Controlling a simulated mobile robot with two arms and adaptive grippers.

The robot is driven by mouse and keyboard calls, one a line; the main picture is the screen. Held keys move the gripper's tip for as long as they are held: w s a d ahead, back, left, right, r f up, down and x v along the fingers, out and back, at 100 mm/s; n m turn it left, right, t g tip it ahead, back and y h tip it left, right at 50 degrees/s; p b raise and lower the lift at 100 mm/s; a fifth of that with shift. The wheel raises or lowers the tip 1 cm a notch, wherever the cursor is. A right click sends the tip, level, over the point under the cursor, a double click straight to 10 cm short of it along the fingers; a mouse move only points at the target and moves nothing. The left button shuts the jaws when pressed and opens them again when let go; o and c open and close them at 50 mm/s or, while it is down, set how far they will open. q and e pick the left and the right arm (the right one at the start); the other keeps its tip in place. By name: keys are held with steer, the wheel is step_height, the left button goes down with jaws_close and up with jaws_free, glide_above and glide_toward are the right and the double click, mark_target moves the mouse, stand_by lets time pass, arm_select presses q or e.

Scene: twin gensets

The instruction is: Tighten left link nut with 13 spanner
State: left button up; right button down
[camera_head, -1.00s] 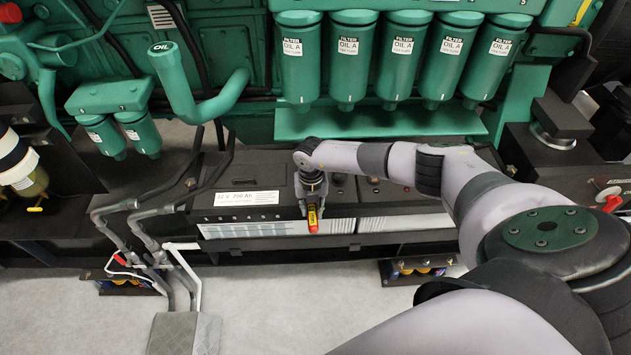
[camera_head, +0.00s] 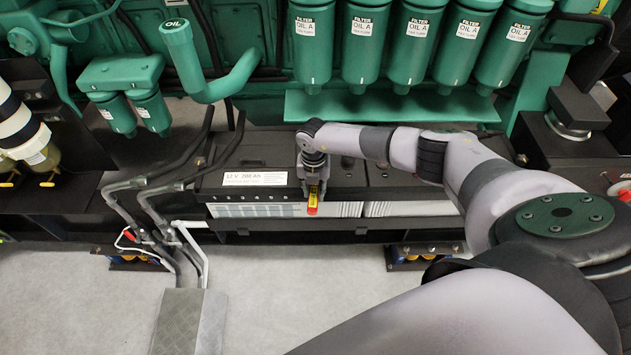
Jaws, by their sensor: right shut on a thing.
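My right gripper (camera_head: 312,186) reaches in from the right and hangs in front of the left black battery. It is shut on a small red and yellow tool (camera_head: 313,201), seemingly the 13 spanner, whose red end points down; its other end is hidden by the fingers. The left battery (camera_head: 255,160) has a white "12 V 200 Ah" label. A second battery (camera_head: 400,178) stands right beside it, partly behind my arm. I cannot make out the left link nut, which may be hidden behind my gripper and arm. My left gripper is not in view.
Grey pipes and cables (camera_head: 148,212) stand left of the batteries, above a grey tread plate (camera_head: 180,322). Green oil filters (camera_head: 366,45) hang over a green shelf (camera_head: 390,107) behind my arm. The pale floor (camera_head: 280,295) in front is clear.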

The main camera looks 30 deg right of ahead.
steer(key=shift+w+a+r+m, duration=0.2)
steer(key=shift+w+a+m, duration=0.2)
steer(key=shift+w+a, duration=0.35)
steer(key=shift+a, duration=0.15)
steer(key=shift+s, duration=0.1)
steer(key=shift+s+d+n, duration=0.1)
steer(key=shift+d+n, duration=0.1)
steer(key=shift+n, duration=0.1)
steer(key=shift+s+d+n, duration=0.25)
steer(key=shift+d+n, duration=0.05)
steer(key=shift+d, duration=0.05)
steer(key=shift+s+d, duration=0.1)
steer(key=shift+d, duration=0.05)
stand_by(0.4)
steer(key=shift+s+d+n, duration=0.15)
steer(key=shift+d+n, duration=0.1)
steer(key=shift+n, duration=0.15)
